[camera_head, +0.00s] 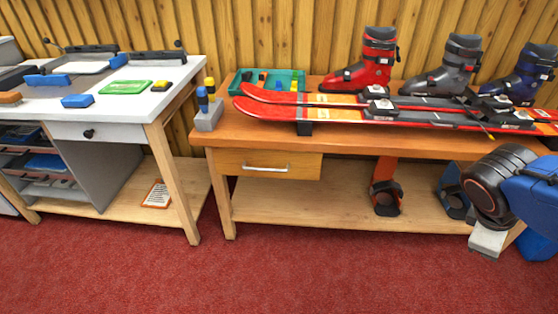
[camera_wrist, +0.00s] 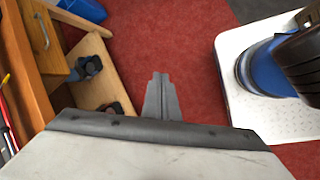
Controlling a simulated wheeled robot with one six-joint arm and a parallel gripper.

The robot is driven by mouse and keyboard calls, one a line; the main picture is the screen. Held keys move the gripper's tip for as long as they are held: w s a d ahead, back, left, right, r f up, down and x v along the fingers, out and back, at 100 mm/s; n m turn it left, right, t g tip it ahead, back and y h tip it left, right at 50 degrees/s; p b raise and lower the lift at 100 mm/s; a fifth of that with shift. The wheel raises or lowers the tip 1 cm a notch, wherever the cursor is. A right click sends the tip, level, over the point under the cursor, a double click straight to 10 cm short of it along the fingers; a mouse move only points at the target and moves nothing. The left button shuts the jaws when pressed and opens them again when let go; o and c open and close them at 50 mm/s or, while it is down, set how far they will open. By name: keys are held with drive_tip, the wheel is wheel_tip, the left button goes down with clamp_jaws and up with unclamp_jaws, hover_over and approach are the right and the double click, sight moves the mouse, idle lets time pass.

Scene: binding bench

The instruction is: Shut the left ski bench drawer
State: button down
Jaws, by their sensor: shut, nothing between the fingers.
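The left ski bench drawer (camera_head: 250,160) is a light wood front with a pale bar handle (camera_head: 266,168). It sits under the left end of the orange-brown ski bench (camera_head: 222,135). I cannot tell for sure how far it stands out from the bench. In the wrist view the drawer front (camera_wrist: 52,62) and its handle (camera_wrist: 41,31) show at the upper left. My gripper (camera_wrist: 160,78) is shut and empty, over the red floor to the right of the bench and apart from the drawer. In the head view my arm is at the far right; its fingertips are not clearly visible.
Red skis (camera_head: 340,112), ski boots (camera_head: 368,62) and a green tray (camera_head: 287,75) lie on the bench top. The lower shelf (camera_head: 300,205) holds dark and orange items. A white-topped workbench (camera_head: 150,100) stands at left. Red carpet (camera_head: 250,275) in front is clear.

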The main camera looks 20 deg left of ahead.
sight(277, 153)
drive_tip(key=w+a+n+t+h, duration=0.3)
drive_tip(key=w+a+n+t, duration=0.6)
drive_tip(key=w+a+n, duration=1.15)
drive_tip(key=s+a+f+n+t+y, duration=0.2)
drive_tip(key=s+a+f+n+y, duration=0.15)
drive_tip(key=a+n, duration=0.6)
drive_tip(key=s+a+f+n+t+y, duration=0.2)
drive_tip(key=s+a+n+y, duration=0.3)
drive_tip(key=a, duration=0.7)
drive_tip(key=s+a+f+n+t+y, duration=0.2)
drive_tip(key=a+f+n+y, duration=0.15)
drive_tip(key=a+n, duration=0.65)
drive_tip(key=shift+m, duration=0.5)
drive_tip(key=x, duration=0.4)
drive_tip(key=a+x, duration=0.1)
drive_tip(key=x, duration=0.9)
drive_tip(key=shift+s+a+r, duration=0.1)
drive_tip(key=shift+s+a, duration=0.05)
drive_tip(key=shift+a, duration=0.05)
drive_tip(key=x, duration=0.3)
drive_tip(key=shift+w+a+r, duration=0.1)
drive_tip(key=shift+w+r, duration=0.05)
drive_tip(key=shift+w, duration=0.2)
